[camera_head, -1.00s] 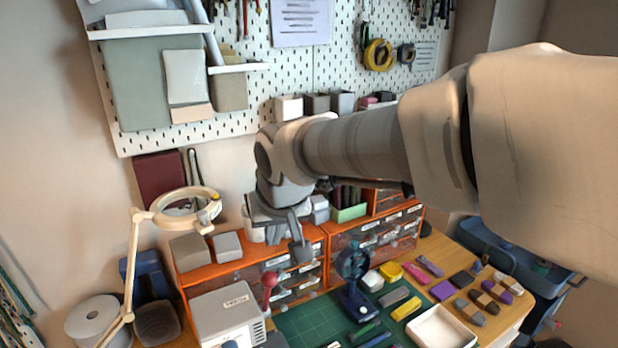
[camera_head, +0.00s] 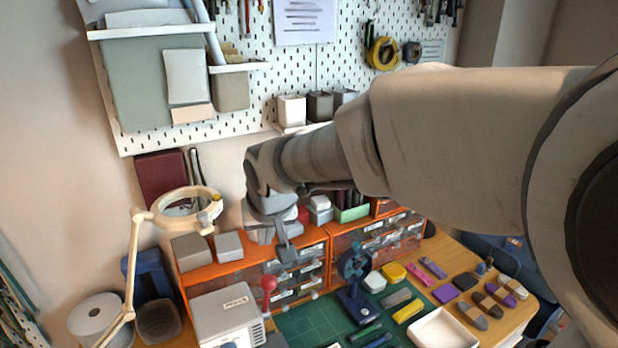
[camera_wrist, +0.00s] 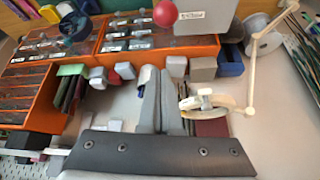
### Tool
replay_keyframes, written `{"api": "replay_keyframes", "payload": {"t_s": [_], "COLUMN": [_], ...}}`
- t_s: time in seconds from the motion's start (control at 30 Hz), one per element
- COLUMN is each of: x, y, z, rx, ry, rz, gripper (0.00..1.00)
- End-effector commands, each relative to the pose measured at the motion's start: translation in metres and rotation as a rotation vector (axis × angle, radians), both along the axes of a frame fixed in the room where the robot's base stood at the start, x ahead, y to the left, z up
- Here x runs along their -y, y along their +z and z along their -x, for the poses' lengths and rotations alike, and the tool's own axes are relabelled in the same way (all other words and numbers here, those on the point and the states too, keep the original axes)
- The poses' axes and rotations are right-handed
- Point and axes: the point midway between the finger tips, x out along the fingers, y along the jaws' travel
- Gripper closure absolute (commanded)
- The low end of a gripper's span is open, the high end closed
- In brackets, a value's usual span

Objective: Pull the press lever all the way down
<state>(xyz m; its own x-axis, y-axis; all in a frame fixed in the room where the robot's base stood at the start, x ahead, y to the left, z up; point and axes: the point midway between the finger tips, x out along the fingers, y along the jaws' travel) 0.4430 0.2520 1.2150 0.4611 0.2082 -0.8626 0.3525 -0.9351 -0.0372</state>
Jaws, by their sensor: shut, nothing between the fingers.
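The press lever shows as a red ball knob (camera_head: 268,284) on a short stem, beside the labelled light grey box (camera_head: 222,314) at the lower left of the head view. The lever stands upright with its knob up. In the wrist view the red knob (camera_wrist: 166,13) is at the top edge, next to the labelled box (camera_wrist: 203,18); its stem is mostly out of frame. My gripper (camera_head: 287,254) is shut and empty, pointing down. In the head picture its fingertips appear just above and right of the knob, apart from it. The fingers also show in the wrist view (camera_wrist: 160,80).
Orange drawer units (camera_head: 345,243) stand behind the lever. A blue stand (camera_head: 353,290) is to its right on the green cutting mat (camera_head: 308,322). A magnifier lamp (camera_head: 134,245) stands at left. A white tray (camera_head: 473,335) and several small blocks lie at right.

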Motion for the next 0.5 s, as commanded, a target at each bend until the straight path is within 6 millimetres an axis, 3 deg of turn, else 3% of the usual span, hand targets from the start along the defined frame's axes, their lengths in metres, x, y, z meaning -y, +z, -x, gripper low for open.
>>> {"api": "replay_keyframes", "payload": {"t_s": [0.37,0.5], "x": [-0.015,-0.008], "y": [-0.063,-0.062], "z": [-0.033,-0.011], "rx": [-0.003,0.0], "ry": [0.0,0.003], "rz": [0.002,-0.001], "gripper": [1.0,1.0]}}
